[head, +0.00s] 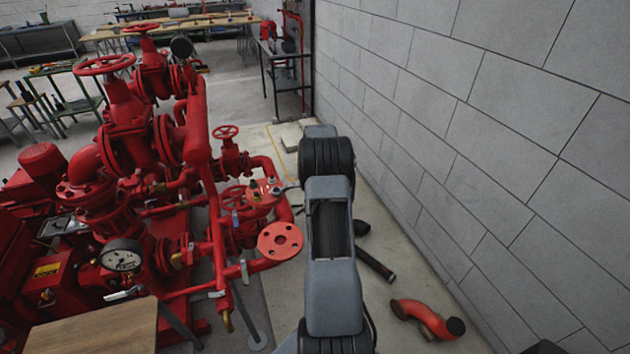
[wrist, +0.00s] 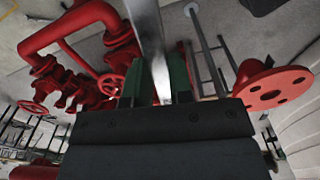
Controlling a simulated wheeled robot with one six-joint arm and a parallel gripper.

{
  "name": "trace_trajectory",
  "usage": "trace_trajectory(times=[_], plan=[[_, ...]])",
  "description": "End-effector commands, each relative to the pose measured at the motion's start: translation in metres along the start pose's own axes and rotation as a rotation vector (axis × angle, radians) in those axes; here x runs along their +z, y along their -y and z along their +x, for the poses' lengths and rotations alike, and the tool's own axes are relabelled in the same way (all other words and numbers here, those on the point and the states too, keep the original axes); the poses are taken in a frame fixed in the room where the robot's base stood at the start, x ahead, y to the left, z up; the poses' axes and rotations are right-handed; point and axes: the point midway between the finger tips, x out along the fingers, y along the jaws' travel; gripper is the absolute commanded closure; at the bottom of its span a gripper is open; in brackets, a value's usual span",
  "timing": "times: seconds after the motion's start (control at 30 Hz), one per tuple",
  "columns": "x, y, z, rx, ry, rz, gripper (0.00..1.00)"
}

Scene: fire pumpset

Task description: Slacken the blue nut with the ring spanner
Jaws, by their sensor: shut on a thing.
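My gripper (wrist: 157,88) is shut on a flat grey metal bar, the ring spanner (wrist: 148,35), which sticks out between the green-sided fingers and runs off the top edge of the wrist view. The spanner's far end is out of that view, so I cannot see whether its ring is on anything. In the head view my arm stands in the middle, beside the red pipework, and my gripper cannot be made out. A tiny bluish spot (head: 276,191) on the red pipework left of my arm may be the blue nut, but it is too small to be sure.
The red pumpset (head: 130,190) with handwheels and a gauge (head: 121,255) fills the left. A red flange (head: 280,241) juts out close to my arm. A grey block wall (head: 480,130) bounds the right. A loose red pipe elbow (head: 425,318) and dark pipe (head: 374,262) lie on the floor.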

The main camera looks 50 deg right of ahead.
Motion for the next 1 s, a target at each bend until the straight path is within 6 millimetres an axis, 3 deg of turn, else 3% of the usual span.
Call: trace_trajectory(times=[1.0], plan=[[0.000,-0.001,-0.044,0.004,0.000,0.002,1.00]])
